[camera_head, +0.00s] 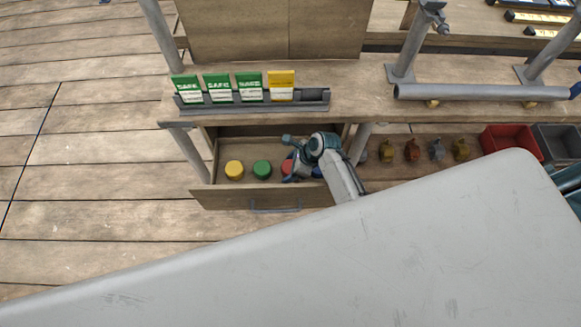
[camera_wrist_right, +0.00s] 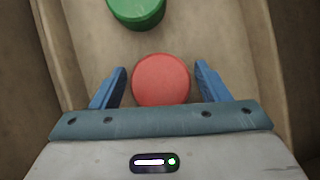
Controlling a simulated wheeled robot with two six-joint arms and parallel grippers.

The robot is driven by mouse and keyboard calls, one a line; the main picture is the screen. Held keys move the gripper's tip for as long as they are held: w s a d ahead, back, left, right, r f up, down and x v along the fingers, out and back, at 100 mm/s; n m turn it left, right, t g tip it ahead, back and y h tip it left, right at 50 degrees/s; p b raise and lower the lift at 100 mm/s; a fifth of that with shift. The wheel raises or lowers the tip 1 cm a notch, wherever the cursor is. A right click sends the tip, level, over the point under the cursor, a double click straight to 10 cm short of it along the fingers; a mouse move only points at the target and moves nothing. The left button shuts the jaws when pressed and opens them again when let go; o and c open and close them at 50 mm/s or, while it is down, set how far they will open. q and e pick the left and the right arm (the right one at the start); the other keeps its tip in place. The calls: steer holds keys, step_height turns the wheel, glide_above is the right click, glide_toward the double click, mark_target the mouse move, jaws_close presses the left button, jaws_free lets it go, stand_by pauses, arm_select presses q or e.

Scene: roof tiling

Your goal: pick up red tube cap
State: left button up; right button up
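The red tube cap (camera_wrist_right: 161,80) is a round disc lying in the open wooden drawer; in the head view (camera_head: 287,167) my right arm partly covers it. My right gripper (camera_wrist_right: 160,85) is open, with one blue finger on each side of the red cap and a visible gap to each. In the head view the right gripper (camera_head: 293,168) reaches down into the drawer, its fingers mostly hidden. Whether the fingers are at the cap's height is hard to tell. My left gripper is not in view.
A green cap (camera_head: 262,168) and a yellow cap (camera_head: 234,169) lie left of the red one in the drawer (camera_head: 232,199). The shelf above holds a rack (camera_head: 315,106) with green and yellow cards. Red and grey bins (camera_head: 507,141) stand at right.

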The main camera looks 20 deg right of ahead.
steer(key=c, duration=0.7)
step_height(320, 180, up, 10)
steer(key=shift+r, duration=0.1)
